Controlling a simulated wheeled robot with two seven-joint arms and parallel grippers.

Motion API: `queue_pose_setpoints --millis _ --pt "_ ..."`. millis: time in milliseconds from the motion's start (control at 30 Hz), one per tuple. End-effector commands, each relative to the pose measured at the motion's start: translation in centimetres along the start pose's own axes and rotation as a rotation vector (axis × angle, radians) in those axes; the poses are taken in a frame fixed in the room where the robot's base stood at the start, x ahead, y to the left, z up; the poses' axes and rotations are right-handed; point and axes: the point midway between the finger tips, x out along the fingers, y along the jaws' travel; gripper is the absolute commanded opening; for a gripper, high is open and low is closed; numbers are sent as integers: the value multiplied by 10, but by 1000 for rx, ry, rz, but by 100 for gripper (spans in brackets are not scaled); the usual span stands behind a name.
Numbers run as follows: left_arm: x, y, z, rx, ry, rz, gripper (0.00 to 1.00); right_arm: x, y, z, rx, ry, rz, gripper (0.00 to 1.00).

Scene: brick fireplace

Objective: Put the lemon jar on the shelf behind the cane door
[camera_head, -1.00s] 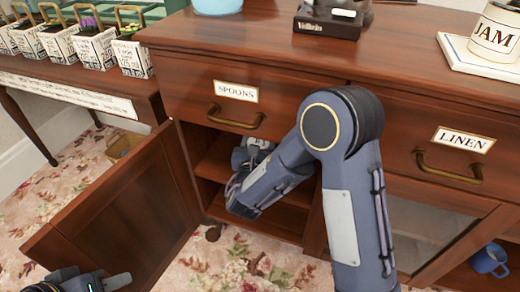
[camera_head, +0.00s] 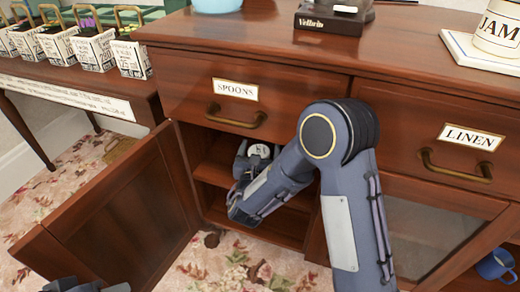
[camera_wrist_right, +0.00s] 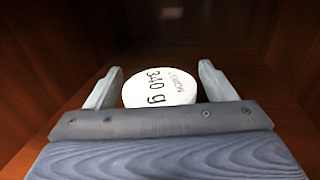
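The jar (camera_wrist_right: 160,88) shows in the right wrist view as a round white lid reading "340 g"; its body is hidden. The lid (camera_head: 260,150) also shows inside the cabinet in the head view. My right gripper (camera_wrist_right: 160,78) reaches into the cabinet, its fingers on either side of the lid with small gaps, so it looks open. The cabinet's left door (camera_head: 128,200) stands swung open to the left. The shelf (camera_head: 214,172) inside is partly hidden by my right arm. My left gripper (camera_head: 88,287) is cut off at the bottom left corner.
The SPOONS drawer (camera_head: 238,108) is shut directly above the opening. The LINEN drawer (camera_head: 455,155) and a glazed door (camera_head: 425,235) are to the right. A blue mug (camera_head: 495,265) is at the lower right. A side table with planters (camera_head: 95,50) stands left.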

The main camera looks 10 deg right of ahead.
Motion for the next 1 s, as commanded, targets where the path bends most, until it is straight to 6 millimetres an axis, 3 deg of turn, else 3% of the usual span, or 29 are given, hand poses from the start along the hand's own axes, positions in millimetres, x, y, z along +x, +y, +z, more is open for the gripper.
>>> queue_pose_setpoints --millis 367,800,1000 --pt "-3 1 -1 0 0 0 36 -6 1 4 -1 1 2 77" --pt "-24 11 -12 0 0 0 36 -93 1 4 -4 1 5 77" --pt "-28 13 -14 0 0 0 36 -116 0 3 -1 0 2 77"
